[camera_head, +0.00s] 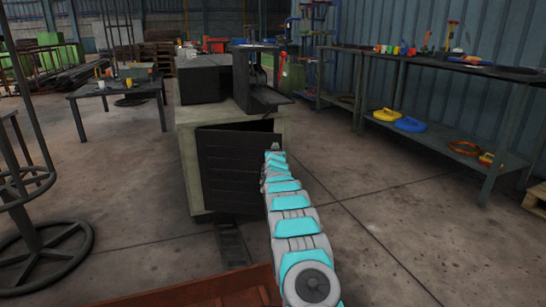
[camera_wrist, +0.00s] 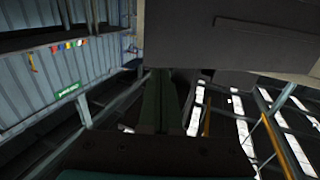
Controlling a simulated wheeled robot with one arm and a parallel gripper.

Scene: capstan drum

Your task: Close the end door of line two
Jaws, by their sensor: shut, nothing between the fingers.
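The dark end door (camera_head: 232,172) hangs on the near end of a pale, boxy machine (camera_head: 187,150). It stands ajar, with a black gap along its top towards the right. My gripper (camera_head: 273,150) is at the far end of my outstretched arm, beside the door's upper right edge. Whether it touches the door cannot be told. In the wrist view my gripper (camera_wrist: 164,76) has its fingers together and empty. A dark flat panel with a slot (camera_wrist: 230,40) fills the upper right there, close to the fingertips; it may be the door. No line number is readable.
A long workbench (camera_head: 450,68) with tools runs along the right wall. A dark table (camera_head: 118,90) stands at the left, and a round-based metal stand (camera_head: 40,255) is nearer. A dark slotted strip (camera_head: 231,243) lies below the door. The floor right of my arm is clear.

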